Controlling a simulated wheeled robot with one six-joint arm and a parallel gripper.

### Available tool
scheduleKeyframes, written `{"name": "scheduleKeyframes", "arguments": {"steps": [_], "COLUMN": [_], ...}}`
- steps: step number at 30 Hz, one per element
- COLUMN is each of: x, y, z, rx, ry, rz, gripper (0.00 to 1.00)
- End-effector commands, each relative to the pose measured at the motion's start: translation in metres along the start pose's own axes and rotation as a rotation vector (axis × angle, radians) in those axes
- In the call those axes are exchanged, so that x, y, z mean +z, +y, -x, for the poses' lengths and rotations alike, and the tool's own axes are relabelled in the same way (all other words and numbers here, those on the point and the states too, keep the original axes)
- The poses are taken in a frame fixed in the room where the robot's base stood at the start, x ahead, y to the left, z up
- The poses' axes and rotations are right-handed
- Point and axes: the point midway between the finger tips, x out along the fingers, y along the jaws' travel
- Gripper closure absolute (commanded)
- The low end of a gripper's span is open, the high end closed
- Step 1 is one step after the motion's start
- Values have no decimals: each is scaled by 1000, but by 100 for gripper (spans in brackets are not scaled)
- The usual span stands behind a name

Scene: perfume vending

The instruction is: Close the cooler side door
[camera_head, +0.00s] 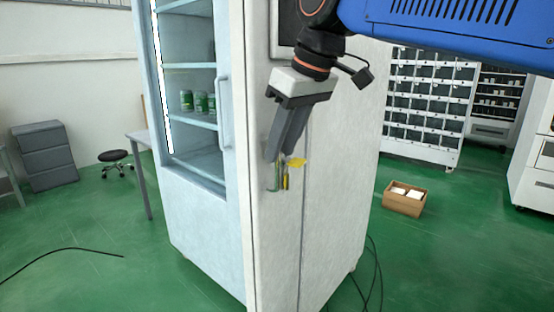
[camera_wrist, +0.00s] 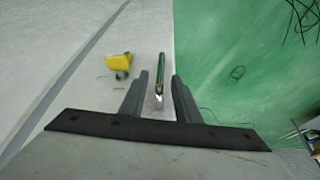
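The tall white cooler (camera_head: 335,215) stands in the middle of the head view. On its side is a slim metal handle (camera_wrist: 158,84), with a small yellow part (camera_wrist: 122,62) beside it; this yellow part also shows in the head view (camera_head: 295,162). My gripper (camera_head: 277,160) points down at this spot. In the wrist view my gripper (camera_wrist: 159,75) is open, and the handle lies between its two fingers without visible contact. A vertical seam (camera_head: 301,225) runs down the cooler side. I cannot tell how far the side door stands open.
The cooler's glass front has a long handle (camera_head: 224,112) and green cans (camera_head: 201,102) on a shelf. A cardboard box (camera_head: 403,200) sits on the green floor at right. Dark cables lie near the cooler's base. A stool (camera_head: 113,156) and drawers (camera_head: 45,152) stand at left.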

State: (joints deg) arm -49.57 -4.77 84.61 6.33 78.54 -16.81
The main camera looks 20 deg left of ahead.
Motion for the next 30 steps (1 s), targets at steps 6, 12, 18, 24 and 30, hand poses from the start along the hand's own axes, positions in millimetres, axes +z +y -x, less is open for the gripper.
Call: {"name": "scheduleKeyframes", "arguments": {"steps": [6,12,18,24,30], "x": [0,0,0,0,0], "y": [0,0,0,0,0], "z": [-28,-38,-39,-39,-39], "rx": [0,0,0,0,1], "ry": [-1,-1,0,0,0], "rz": [0,0,0,0,-1], "gripper": [70,70,70,100,100]}}
